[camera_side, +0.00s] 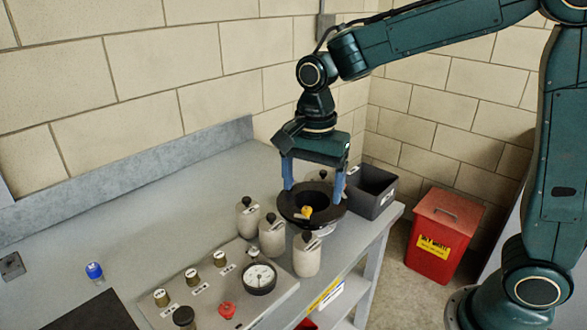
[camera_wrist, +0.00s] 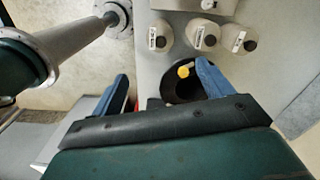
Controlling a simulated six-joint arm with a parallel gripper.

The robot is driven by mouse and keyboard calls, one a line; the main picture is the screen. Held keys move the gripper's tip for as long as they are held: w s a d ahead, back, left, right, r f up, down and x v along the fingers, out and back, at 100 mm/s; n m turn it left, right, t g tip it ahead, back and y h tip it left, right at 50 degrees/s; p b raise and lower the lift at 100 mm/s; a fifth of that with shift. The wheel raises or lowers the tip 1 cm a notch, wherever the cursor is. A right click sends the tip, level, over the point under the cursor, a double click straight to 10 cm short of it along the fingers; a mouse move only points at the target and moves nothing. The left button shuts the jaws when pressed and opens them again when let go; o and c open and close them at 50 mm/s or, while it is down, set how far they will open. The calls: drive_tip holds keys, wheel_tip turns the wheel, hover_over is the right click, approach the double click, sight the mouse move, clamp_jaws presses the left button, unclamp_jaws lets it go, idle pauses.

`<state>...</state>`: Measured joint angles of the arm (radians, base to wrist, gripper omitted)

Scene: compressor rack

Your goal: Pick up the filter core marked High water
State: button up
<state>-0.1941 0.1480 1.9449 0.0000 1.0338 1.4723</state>
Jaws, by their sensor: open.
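Three pale filter cores with black knobs and small white tags stand upright on the bench: one at the back left (camera_side: 248,219), a middle one (camera_side: 272,238) and a front one (camera_side: 307,258). They also show in a row at the top of the wrist view, at left (camera_wrist: 160,40), middle (camera_wrist: 203,36) and right (camera_wrist: 238,40). The tag writing is too small to read, so I cannot tell which is High water. My gripper (camera_side: 313,190) is open, pointing down over a round black bowl-like housing (camera_side: 290,208), behind and right of the cores. Its blue fingers (camera_wrist: 162,70) hold nothing.
A yellow piece (camera_side: 307,212) shows at the black housing. A dark open bin (camera_side: 388,205) sits behind it at the bench edge. A panel with brass fittings, a gauge (camera_side: 259,278) and a red knob (camera_side: 226,310) lies in front. A red waste can (camera_side: 442,235) stands on the floor.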

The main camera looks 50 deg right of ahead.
sight(307, 233)
drive_tip(key=shift+w+a+f+m, duration=0.15)
drive_tip(key=shift+w+f+m, duration=0.1)
drive_tip(key=shift+f+m, duration=0.05)
drive_tip(key=shift+f, duration=4.3)
drive_tip(key=shift+f, duration=0.1)
drive_tip(key=shift+s+a+f, duration=0.15)
drive_tip(key=shift+f, duration=2.35)
drive_tip(key=shift+c, duration=0.2)
